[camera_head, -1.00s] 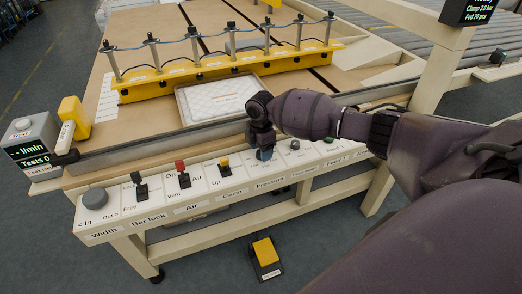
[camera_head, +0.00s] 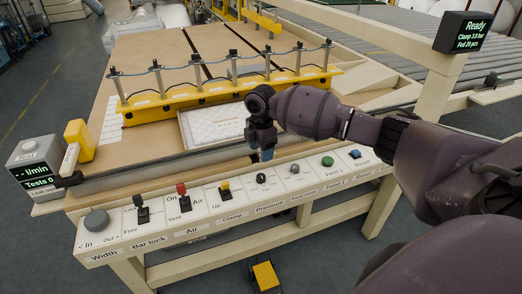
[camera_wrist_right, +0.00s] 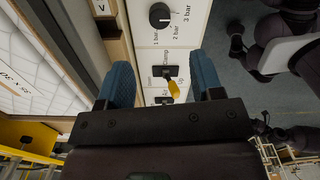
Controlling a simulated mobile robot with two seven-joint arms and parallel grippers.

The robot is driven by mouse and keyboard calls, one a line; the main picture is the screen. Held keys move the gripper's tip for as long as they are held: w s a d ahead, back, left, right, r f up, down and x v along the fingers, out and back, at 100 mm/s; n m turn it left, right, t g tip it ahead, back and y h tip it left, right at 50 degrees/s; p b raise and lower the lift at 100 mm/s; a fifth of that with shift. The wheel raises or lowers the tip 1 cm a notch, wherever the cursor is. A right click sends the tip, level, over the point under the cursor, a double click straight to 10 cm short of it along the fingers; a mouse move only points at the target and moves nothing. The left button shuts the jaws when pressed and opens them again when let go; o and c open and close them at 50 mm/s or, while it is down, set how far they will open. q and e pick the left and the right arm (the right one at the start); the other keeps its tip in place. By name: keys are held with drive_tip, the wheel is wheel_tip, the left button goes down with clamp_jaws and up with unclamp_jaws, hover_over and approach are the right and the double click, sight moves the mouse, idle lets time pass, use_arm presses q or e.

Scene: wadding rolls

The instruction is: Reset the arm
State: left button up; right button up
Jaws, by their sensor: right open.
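My right gripper (camera_head: 264,153) is above the back edge of the control panel (camera_head: 150,231) in the head view, close to the pressure knob. In the right wrist view its two blue fingers (camera_wrist_right: 163,82) are apart with nothing between them that they hold. Beyond the fingers the panel shows a black pressure knob (camera_wrist_right: 160,15) and a yellow-tipped clamp lever (camera_wrist_right: 172,88). In the head view the pressure knob (camera_head: 262,178) and the clamp lever (camera_head: 224,188) stand clear of the gripper. My left gripper is not in view.
A yellow bar with several metal posts (camera_head: 230,87) spans the table behind a white quilted pad in a tray (camera_head: 215,122). A red-tipped air lever (camera_head: 182,192), a green button (camera_head: 327,161) and a blue button (camera_head: 354,154) are on the panel. A display (camera_head: 465,32) reads Ready.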

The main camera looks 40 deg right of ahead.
idle(0.3)
drive_tip(key=w+a+r+m+t+y, duration=0.1)
drive_tip(key=w+a+r+m+t, duration=0.3)
drive_tip(key=w+a+t, duration=0.3)
drive_tip(key=s+a+f+m+t+y, duration=0.3)
drive_tip(key=s+a+f+m+t, duration=0.15)
drive_tip(key=a, duration=0.35)
drive_tip(key=s+d+f+m+h, duration=0.1)
drive_tip(key=s+f+m, duration=0.1)
drive_tip(key=s+f, duration=0.4)
drive_tip(key=s+d+f+m+h, duration=0.1)
drive_tip(key=s+f, duration=0.4)
drive_tip(key=s, duration=1.1)
drive_tip(key=s+d+f+m+h, duration=0.2)
drive_tip(key=s+f+m, duration=0.3)
drive_tip(key=s, duration=0.6)
drive_tip(key=shift+d+f, duration=0.35)
drive_tip(key=shift+f, duration=0.45)
